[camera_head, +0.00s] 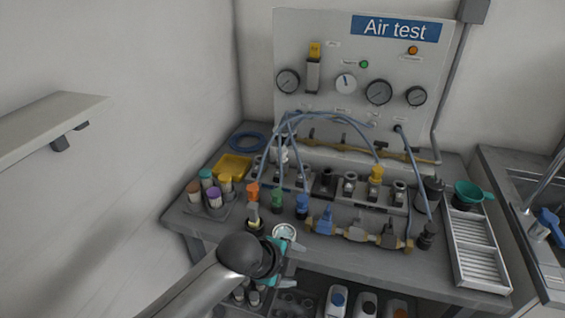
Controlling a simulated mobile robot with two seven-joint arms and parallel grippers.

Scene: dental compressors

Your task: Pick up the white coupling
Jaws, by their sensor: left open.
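A pale fitting (283,155) stands at the back left of the bench among blue hoses. My left gripper (291,264) is open, with teal parts and grey fingers, over the front edge of the bench. Nothing shows between its fingers. My wrist hides part of the bench front. My right gripper is not in view.
Orange, green and blue-topped fittings (277,200) stand along the bench left of a blue and brass valve assembly (355,231). A rack of colored caps (211,193) is at the left. A metal tray (476,248) is at the right. The Air test panel (330,50) stands behind.

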